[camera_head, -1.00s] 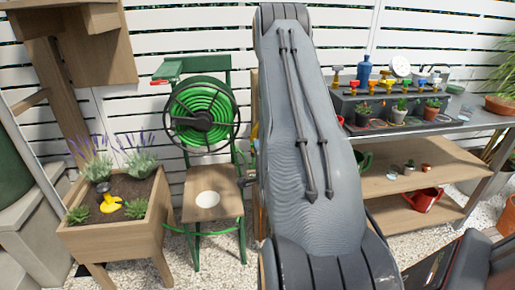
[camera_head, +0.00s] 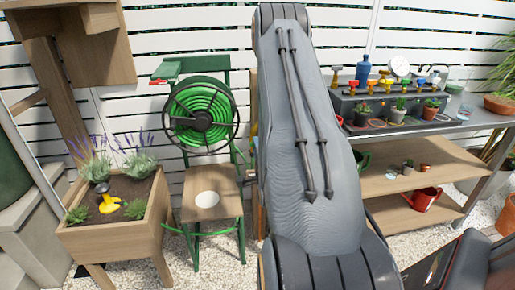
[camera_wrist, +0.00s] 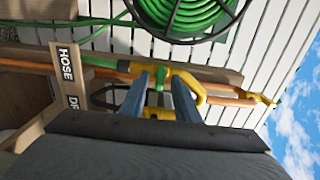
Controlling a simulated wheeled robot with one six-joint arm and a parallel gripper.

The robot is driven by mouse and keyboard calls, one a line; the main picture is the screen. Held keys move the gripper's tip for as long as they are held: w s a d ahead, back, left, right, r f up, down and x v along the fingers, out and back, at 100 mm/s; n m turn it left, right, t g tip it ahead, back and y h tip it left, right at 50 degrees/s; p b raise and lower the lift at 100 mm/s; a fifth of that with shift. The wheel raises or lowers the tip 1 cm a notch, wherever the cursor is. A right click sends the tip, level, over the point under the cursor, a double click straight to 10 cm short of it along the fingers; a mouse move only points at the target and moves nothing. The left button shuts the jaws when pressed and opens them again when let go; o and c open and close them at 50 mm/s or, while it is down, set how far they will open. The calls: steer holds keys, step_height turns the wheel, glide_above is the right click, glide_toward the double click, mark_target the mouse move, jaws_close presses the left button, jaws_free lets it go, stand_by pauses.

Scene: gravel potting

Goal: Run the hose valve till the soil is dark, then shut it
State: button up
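In the wrist view a yellow valve body (camera_wrist: 190,86) sits on a run of orange and green hose, with a green part (camera_wrist: 158,80) between my gripper's fingers. My gripper (camera_wrist: 166,84) has its two fingers apart, one on each side of that green part. I cannot tell whether either finger touches it. In the head view the soil (camera_head: 132,188) in a wooden planter (camera_head: 112,240) is brown, with a yellow fitting (camera_head: 109,204) on it. My arm hides the valve in the head view.
A board marked HOSE (camera_wrist: 67,65) is beside the valve. A grey-topped bench (camera_head: 440,126) with several pots and taps stands right. White gravel lies between.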

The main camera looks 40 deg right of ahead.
steer(key=v, duration=0.7)
steer(key=shift+s+a+b, duration=0.2)
steer(key=shift+s+b, duration=0.1)
stand_by(1.2)
steer(key=w+a+r+n+g+y+p, duration=0.1)
steer(key=w+a+n+g+y+p, duration=0.15)
steer(key=a+n, duration=0.45)
steer(key=w+a+r+n+g+y+p, duration=0.1)
steer(key=a+n+g+y, duration=0.4)
steer(key=a, duration=0.5)
steer(key=s+a+r+n+g+y+p, duration=0.1)
steer(key=s+a+r+n+g, duration=0.3)
steer(key=s+a, duration=0.4)
steer(key=s+a+r+n+g+p, duration=0.2)
steer(key=s+a+r+n+g, duration=0.2)
steer(key=s, duration=0.7)
steer(key=a+r+n, duration=0.2)
steer(key=a+n, duration=0.1)
steer(key=n, duration=0.1)
steer(key=shift+a+y, duration=0.35)
